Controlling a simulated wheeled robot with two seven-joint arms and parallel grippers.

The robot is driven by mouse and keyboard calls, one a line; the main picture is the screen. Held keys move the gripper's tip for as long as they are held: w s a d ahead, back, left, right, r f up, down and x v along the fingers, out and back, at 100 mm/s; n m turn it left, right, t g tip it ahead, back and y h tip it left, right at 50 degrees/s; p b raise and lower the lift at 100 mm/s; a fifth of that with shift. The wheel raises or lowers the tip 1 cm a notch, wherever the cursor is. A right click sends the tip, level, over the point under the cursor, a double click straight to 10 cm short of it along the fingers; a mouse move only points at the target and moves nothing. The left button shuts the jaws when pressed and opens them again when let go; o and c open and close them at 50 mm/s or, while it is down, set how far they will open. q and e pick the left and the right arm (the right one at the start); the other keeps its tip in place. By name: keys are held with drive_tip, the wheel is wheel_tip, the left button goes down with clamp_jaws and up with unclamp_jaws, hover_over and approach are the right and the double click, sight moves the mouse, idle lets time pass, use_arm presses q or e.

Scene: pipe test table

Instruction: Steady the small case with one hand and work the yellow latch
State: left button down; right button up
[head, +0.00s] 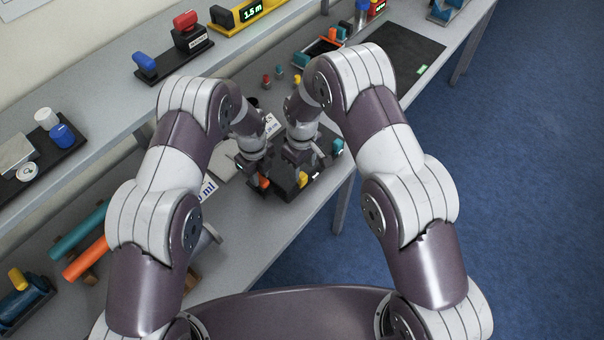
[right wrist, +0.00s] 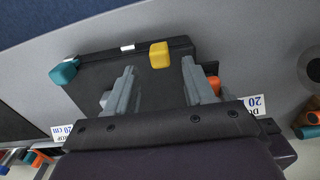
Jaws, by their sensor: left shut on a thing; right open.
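The small dark case (head: 285,185) lies on the bench near its front edge. The yellow latch (head: 302,179) is on its front edge, and it also shows in the right wrist view (right wrist: 159,55). An orange piece (head: 264,182) is at the case's left side and a teal piece (head: 338,146) at its right. My left gripper (head: 258,180) is shut at the orange piece, its fingertips partly hidden. My right gripper (right wrist: 158,66) is open over the case, its fingers apart, with the latch just beyond the gap between their tips.
Small coloured pegs (head: 279,72) and a dark mat (head: 394,52) lie further back on the bench. Teal and orange tubes (head: 84,258) lie at the left. A raised shelf (head: 95,115) runs along the wall. Blue floor (head: 470,180) is open at the right.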

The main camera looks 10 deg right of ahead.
sight(302, 175)
wheel_tip(302, 175, down, 5)
drive_tip(key=shift+r, duration=0.1)
clamp_jaws()
drive_tip(key=shift+w+d, duration=1.5)
drive_tip(key=shift+d, duration=0.25)
unclamp_jaws()
drive_tip(key=shift+a, duration=0.1)
wheel_tip(302, 175, up, 12)
